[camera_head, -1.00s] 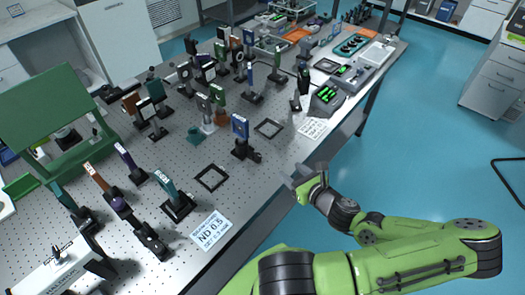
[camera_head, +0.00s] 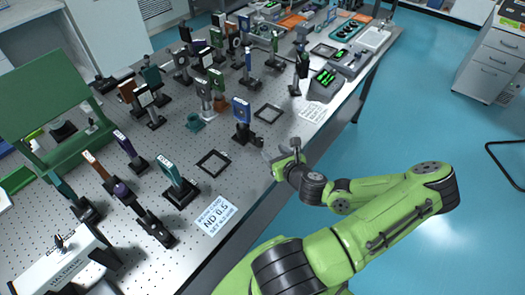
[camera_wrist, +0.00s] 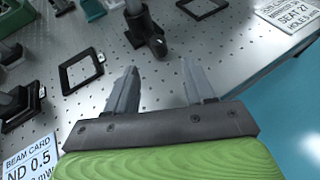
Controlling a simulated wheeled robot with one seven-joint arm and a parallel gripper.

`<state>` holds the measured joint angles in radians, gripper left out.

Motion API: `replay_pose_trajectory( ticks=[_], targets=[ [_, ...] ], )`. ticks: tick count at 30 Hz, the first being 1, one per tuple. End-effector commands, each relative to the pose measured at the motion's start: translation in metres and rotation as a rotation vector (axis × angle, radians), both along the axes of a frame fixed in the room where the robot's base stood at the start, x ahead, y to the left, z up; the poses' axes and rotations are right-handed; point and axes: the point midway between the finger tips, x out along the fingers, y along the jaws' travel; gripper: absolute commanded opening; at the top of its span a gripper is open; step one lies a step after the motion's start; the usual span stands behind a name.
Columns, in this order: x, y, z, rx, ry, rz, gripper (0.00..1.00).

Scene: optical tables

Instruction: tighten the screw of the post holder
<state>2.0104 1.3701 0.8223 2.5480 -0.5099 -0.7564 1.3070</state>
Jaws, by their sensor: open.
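The post holder nearest my gripper is a dark post (camera_head: 243,131) with a blue plate on top, standing upright on a black base at the table's front part. In the wrist view its lower post and black base (camera_wrist: 146,36) show at the top, beyond the fingertips; a dark rounded part sticks out on its near side, and I cannot tell if that is the screw. My gripper (camera_head: 281,153) is open and empty, near the table's front edge, right of and apart from this holder. In the wrist view its two grey fingers (camera_wrist: 160,74) are spread, with bare table between them.
Flat black square frames lie left (camera_head: 213,163) and right (camera_head: 268,113) of the holder. A card reading ND 0.5 (camera_head: 214,215) lies near the front edge. Several other posted optics stand behind and left. The perforated table (camera_head: 232,180) is bare in front of the holder.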

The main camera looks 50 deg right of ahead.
Motion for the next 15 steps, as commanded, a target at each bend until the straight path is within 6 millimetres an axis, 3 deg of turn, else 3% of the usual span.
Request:
replay_pose_trajectory(
  ticks=[1, 11, 15],
  targets=[
    [0.004, 0.0, -0.008, -0.008, 0.003, 0.006, 0.54],
    [0.032, -0.009, -0.017, -0.011, -0.002, 0.007, 0.54],
    [0.057, -0.017, -0.021, -0.003, -0.01, 0.006, 0.54]
  ],
)
